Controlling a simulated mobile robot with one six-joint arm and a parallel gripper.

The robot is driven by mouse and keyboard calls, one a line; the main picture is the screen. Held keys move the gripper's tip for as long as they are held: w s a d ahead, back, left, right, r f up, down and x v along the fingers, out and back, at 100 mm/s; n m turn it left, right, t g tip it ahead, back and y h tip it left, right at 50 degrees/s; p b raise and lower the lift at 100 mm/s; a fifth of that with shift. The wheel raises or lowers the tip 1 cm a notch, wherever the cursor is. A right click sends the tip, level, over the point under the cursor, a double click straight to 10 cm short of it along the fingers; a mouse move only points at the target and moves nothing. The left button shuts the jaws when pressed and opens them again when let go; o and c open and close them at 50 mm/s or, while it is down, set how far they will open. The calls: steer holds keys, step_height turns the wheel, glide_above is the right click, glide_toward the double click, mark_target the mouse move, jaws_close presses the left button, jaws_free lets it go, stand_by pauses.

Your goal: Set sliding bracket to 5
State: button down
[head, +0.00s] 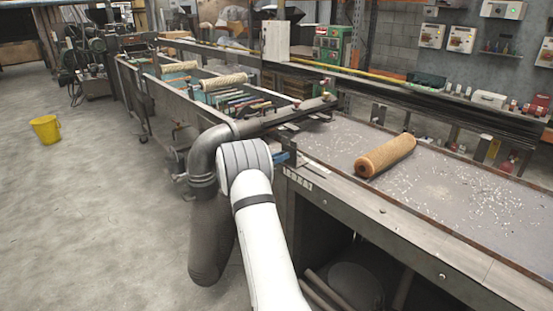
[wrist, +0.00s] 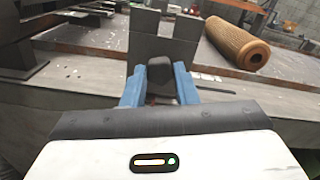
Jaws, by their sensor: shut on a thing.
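My gripper (wrist: 159,82) has blue fingers, shut on a dark rounded knob (wrist: 159,68) at the table's front edge. Behind the knob stands a grey metal bracket (wrist: 180,50) with two upright plates and a gap between them; I take it to be the sliding bracket. In the head view a blue part of my gripper (head: 281,157) shows beside my white wrist, which hides most of the bracket. A row of dark number marks (head: 298,180) runs along the edge right of the gripper. The digits are too small to read, so I cannot tell the bracket's setting.
A brown mesh tube (head: 385,156) lies on the table (head: 450,200), among white scraps. A thick grey pipe (head: 210,200) bends down close left of my arm. A yellow bucket (head: 46,129) stands on the open floor at left.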

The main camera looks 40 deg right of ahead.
steer(key=c, duration=1.6)
jaws_free()
steer(key=shift+w+a+r, duration=0.1)
steer(key=shift+w, duration=0.1)
steer(key=o, duration=0.5)
steer(key=shift+w, duration=0.1)
steer(key=shift+c, duration=0.2)
steer(key=a, duration=0.7)
steer(key=shift+s+a+b, duration=0.35)
steer(key=shift+b, duration=0.1)
